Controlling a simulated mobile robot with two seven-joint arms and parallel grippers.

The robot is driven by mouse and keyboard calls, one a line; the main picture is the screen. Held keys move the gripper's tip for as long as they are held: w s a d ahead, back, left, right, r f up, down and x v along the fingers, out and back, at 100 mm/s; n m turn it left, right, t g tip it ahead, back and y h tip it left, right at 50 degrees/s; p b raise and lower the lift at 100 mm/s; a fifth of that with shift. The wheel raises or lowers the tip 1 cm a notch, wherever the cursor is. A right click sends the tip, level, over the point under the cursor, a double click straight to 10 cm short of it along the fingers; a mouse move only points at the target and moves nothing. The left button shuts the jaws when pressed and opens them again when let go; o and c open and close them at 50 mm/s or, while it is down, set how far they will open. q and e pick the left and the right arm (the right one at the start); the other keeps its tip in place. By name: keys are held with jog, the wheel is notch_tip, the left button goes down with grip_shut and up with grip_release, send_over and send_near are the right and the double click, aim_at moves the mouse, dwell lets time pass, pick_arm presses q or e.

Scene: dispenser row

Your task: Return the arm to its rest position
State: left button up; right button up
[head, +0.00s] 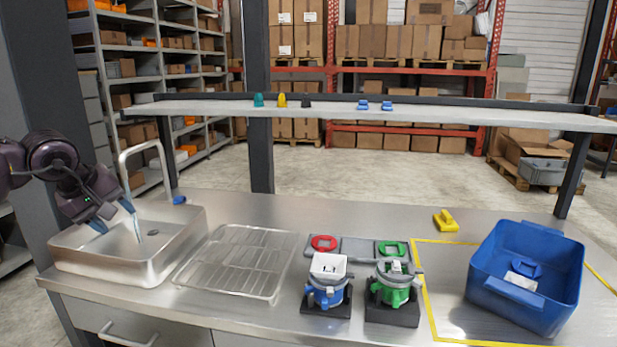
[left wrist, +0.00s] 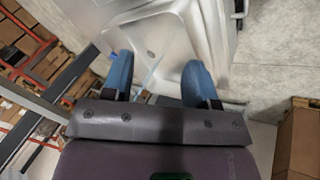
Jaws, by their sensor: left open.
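My left gripper (head: 114,221) is at the left of the head view, above the left part of the metal sink (head: 180,243). Its two blue fingertips point down and are spread apart with nothing between them. In the left wrist view the open fingers (left wrist: 156,80) show with the sink basin (left wrist: 165,25) beyond them. The left arm (head: 55,160) comes in bent from the left edge. My right gripper is in neither view.
The tap (head: 150,150) stands close to my left gripper. A wire rack (head: 238,262), a blue dispenser (head: 326,292), a green dispenser (head: 394,290) and a blue bin (head: 485,285) stand along the counter. A shelf (head: 440,114) spans behind. A yellow piece (head: 445,221) lies near the bin.

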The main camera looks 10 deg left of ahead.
pick_arm(q)
jog(key=w+d+r+n+t+h, duration=0.1)
jog(key=d+r+n+h, duration=0.1)
jog(key=d+n+h, duration=0.5)
jog(key=w+d+r+n+t+h, duration=0.1)
jog(key=d+r+n+t+h, duration=0.2)
jog(key=d, duration=0.7)
jog(key=d+f+n+t+h, duration=0.35)
jog(key=d+f+n, duration=0.2)
jog(key=n, duration=1.25)
jog(key=s+a+f+n+t+y, duration=0.15)
jog(key=s+f+n+y, duration=0.35)
jog(key=f+n, duration=0.65)
jog(key=s+a+f+n+t+y, duration=0.15)
jog(key=s+f+n+y, duration=0.4)
jog(key=f+n, duration=0.65)
jog(key=s+a+f+n+g+y, duration=0.1)
jog(key=s+f+n+g+y, duration=0.1)
jog(key=s+f+n, duration=0.3)
jog(key=s+a+f+n+g+y, duration=0.2)
jog(key=s+f+n, duration=0.3)
jog(key=s+f, duration=0.7)
jog(key=s+g, duration=0.1)
jog(key=s, duration=0.4)
jog(key=shift+a, duration=0.15)
